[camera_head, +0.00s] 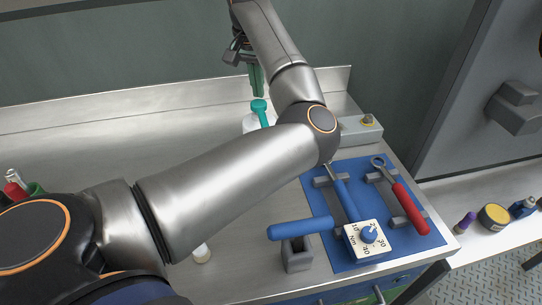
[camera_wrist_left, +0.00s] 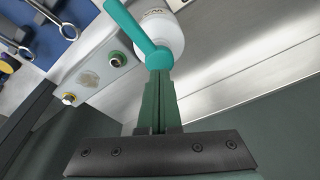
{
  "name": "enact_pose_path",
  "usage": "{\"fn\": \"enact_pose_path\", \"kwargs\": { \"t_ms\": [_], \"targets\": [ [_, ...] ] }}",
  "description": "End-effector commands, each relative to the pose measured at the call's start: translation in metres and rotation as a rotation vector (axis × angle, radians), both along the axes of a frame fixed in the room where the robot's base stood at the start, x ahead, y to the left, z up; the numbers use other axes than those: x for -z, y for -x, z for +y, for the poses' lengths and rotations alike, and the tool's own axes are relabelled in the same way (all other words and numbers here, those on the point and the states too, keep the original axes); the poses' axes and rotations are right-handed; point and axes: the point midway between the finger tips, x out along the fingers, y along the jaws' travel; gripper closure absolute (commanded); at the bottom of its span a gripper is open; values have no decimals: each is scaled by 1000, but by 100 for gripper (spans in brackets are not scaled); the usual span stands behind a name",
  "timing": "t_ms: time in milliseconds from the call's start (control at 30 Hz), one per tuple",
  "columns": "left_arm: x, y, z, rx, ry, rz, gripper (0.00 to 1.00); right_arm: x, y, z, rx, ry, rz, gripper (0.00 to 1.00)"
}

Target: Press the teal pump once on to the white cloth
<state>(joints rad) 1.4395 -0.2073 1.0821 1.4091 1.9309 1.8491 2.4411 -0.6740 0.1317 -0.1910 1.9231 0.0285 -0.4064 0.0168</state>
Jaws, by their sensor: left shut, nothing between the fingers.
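The teal pump (camera_head: 260,108) tops a white bottle (camera_head: 250,124) at the back of the steel bench, partly hidden by my left arm. In the left wrist view the teal pump (camera_wrist_left: 138,32) has a long spout and the white bottle (camera_wrist_left: 168,38) stands behind it. My left gripper (camera_head: 257,92) has green fingers, shut and empty, pointing down just above the pump head. In the left wrist view the fingertips (camera_wrist_left: 160,76) line up with the pump head; I cannot tell whether they touch. I cannot make out the white cloth. My right gripper is out of view.
A grey box with a button (camera_head: 367,121) stands right of the bottle. The wall (camera_head: 130,55) is close behind.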

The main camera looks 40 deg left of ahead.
Motion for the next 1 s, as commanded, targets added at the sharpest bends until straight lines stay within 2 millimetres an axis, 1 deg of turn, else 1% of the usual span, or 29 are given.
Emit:
{"fn": "enact_pose_path", "kwargs": {
  "t_ms": [467, 1000],
  "targets": [
    [1, 0, 0, 0, 0, 0, 100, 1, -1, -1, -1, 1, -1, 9],
    [19, 0, 0, 0, 0, 0, 100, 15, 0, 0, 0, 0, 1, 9]
  ]
}}
